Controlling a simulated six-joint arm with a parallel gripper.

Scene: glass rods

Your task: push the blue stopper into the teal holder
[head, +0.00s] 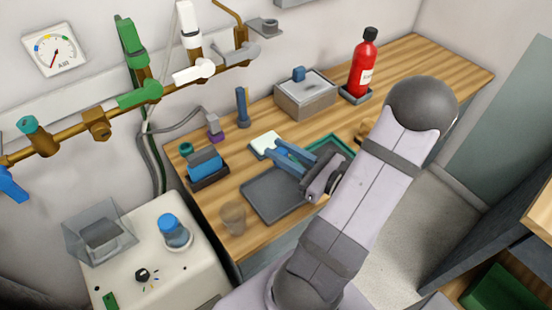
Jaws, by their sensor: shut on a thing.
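My gripper (275,150) reaches in from the right, low over the wooden bench. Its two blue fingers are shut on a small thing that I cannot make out. The fingertips are at a small white block with a teal edge (264,143); I cannot tell whether they touch it. I cannot tell whether this block is the teal holder. A teal-rimmed tray (341,141) lies partly hidden behind my gripper. I cannot single out the blue stopper; a small blue piece (299,74) sits on a grey box, and another blue piece (241,104) stands upright near the wall.
A grey tray (262,194) lies in front of my gripper. A blue item in a dark stand (206,169) and a cup (233,217) are to its left. A grey box (307,98) and red bottle (364,66) stand behind. The bench's far right is clear.

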